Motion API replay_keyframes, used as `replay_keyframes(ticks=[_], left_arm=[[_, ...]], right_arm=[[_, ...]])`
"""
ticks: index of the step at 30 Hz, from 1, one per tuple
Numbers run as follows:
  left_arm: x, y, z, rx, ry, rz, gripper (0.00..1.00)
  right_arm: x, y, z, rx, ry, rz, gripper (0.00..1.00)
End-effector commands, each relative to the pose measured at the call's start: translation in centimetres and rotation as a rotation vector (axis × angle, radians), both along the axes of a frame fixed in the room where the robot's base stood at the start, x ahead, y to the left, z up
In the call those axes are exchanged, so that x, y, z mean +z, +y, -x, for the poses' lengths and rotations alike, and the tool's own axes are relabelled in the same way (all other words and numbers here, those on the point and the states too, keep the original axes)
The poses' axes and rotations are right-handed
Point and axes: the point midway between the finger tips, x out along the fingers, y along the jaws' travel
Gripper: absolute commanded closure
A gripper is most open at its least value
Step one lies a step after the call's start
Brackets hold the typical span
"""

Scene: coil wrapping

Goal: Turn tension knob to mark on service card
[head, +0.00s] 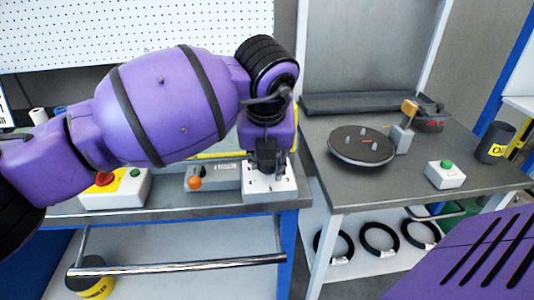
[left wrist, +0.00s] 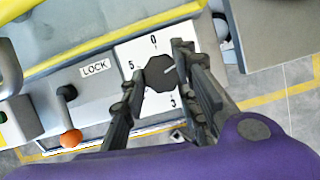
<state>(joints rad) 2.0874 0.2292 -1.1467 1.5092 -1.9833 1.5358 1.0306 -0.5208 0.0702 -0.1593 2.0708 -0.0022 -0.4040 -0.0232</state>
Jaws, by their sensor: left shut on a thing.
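The tension knob (left wrist: 159,80) is a dark, many-sided knob on a white dial plate (left wrist: 128,48) in the left wrist view. I cannot make out a service card. My right gripper is not in view.
Left of the dial is a LOCK lever with an orange ball (head: 194,183), then a box with a red button (head: 105,179).

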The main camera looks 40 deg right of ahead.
Motion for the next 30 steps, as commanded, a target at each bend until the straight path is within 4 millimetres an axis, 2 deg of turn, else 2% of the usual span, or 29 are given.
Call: replay_keyframes(ticks=[1, 12, 29, 30], left_arm=[[0.45, 0.18, -0.47, 0.043, -0.011, -0.001, 0.98], [0.33, 0.21, -0.38, 0.218, -0.011, -0.003, 0.98], [0.21, 0.28, -0.39, 0.252, -0.011, -0.005, 0.98], [0.21, 0.28, -0.39, 0.252, -0.011, -0.005, 0.70]], right_arm=[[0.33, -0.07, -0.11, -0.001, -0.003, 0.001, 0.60], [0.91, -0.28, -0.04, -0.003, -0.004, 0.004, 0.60], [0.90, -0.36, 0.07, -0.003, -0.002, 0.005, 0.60], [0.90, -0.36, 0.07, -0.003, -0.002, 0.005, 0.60]])
